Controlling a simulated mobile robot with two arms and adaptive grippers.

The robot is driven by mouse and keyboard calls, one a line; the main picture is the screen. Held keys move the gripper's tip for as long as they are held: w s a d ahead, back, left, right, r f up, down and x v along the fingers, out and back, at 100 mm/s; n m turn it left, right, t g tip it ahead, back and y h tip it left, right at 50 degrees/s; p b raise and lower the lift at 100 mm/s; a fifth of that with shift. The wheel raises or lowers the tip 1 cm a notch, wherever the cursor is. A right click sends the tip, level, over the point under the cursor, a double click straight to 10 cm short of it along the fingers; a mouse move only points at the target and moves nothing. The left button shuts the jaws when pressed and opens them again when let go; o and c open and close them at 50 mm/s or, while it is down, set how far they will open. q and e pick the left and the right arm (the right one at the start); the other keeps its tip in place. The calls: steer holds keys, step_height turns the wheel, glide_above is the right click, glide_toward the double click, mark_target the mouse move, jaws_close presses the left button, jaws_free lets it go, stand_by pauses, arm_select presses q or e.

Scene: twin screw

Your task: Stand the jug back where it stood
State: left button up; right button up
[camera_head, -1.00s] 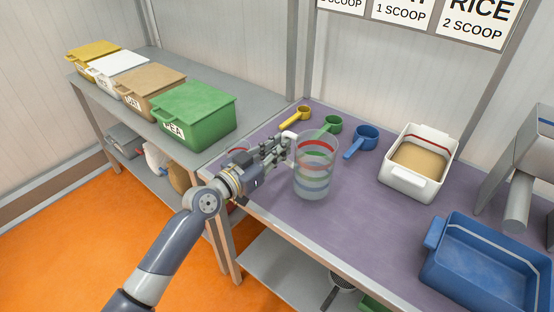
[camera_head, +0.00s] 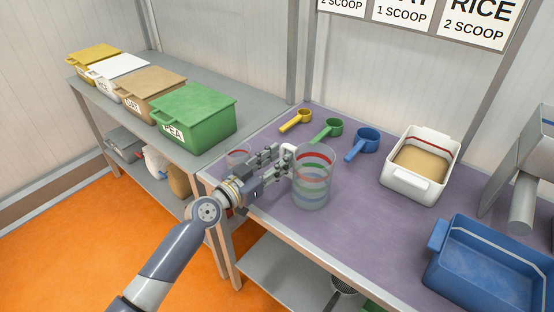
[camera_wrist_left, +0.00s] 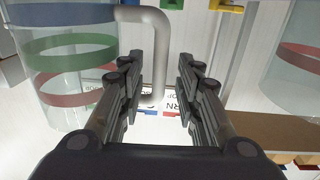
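The clear jug (camera_head: 313,188) with red, green and blue bands stands upright on the purple bench near its front edge. Its pale handle (camera_head: 288,150) faces my left gripper. In the left wrist view the jug (camera_wrist_left: 75,85) is at the left, and the handle (camera_wrist_left: 157,45) reaches down in front of the fingers. My left gripper (camera_head: 278,160) is open, its fingers apart at the handle; it also shows in the left wrist view (camera_wrist_left: 160,85). I cannot tell whether a finger touches the handle. My right gripper is not in view.
Another clear vessel (camera_head: 238,157) with a red band stands behind my left gripper. Yellow (camera_head: 297,120), green (camera_head: 328,130) and blue (camera_head: 363,143) scoops lie behind the jug. A white tub (camera_head: 408,187) and a blue tray (camera_head: 470,285) are to the right. Bench between is clear.

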arm_select(q)
steer(key=shift+r, duration=0.1)
steer(key=b+v, duration=0.1)
steer(key=v, duration=1)
steer(key=shift+s+b, duration=0.1)
steer(key=shift+b, duration=0.25)
steer(key=shift+s+a+r, duration=0.1)
steer(key=shift+s+a, duration=0.2)
steer(key=shift+s, duration=0.05)
